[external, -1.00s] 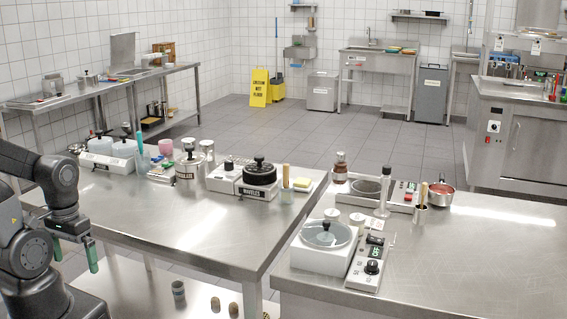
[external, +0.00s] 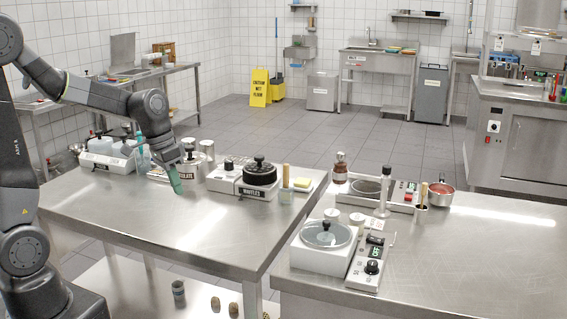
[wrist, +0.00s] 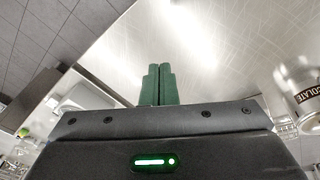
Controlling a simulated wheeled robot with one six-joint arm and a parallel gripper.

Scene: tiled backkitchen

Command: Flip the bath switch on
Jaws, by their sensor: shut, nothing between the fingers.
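No switch in view can be read as the bath switch. A white unit with a round clear lid (external: 326,236) stands on the right steel table, and a narrow control panel (external: 367,264) with a green display and a black knob lies beside it. Farther back, a unit with an open dark well (external: 368,187) has a panel with small red parts (external: 409,190); its switch position is too small to tell. My gripper (external: 176,188) has green fingers, shut and empty, pointing down over the left table, well left of both units. In the wrist view the fingers (wrist: 159,72) are together.
A steel pot labelled chocolate (external: 188,174) stands close by my gripper and shows in the wrist view (wrist: 308,84). A waffle unit (external: 259,174) stands farther right. The left table's front (external: 190,230) is clear. A gap separates the two tables.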

